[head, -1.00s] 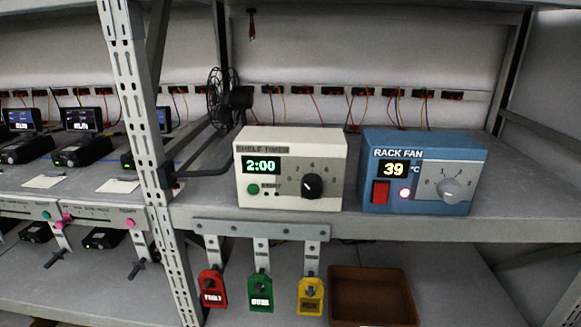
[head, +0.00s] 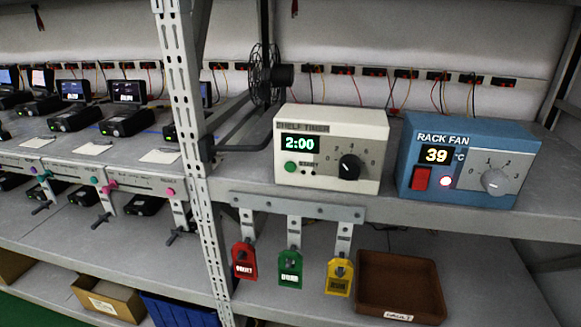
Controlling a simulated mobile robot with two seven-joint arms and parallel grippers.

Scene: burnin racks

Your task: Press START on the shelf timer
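The shelf timer (head: 328,148) is a cream box standing on the grey shelf (head: 240,192), right of the metal upright. Its green display (head: 300,144) reads 2:00. A round green button (head: 291,168) sits below the display at the lower left of the front. A small label beside the button is too blurred to read for certain. A black knob (head: 349,167) is on the right half of the front, ringed by a numbered scale. Neither of my grippers is in the head view.
The blue rack fan box (head: 467,160), reading 39 °C, stands right of the timer. A black fan (head: 268,75) on a bent arm is behind left. The perforated upright (head: 182,120) stands left. Red, green and yellow tags hang below, beside a brown bin (head: 400,285).

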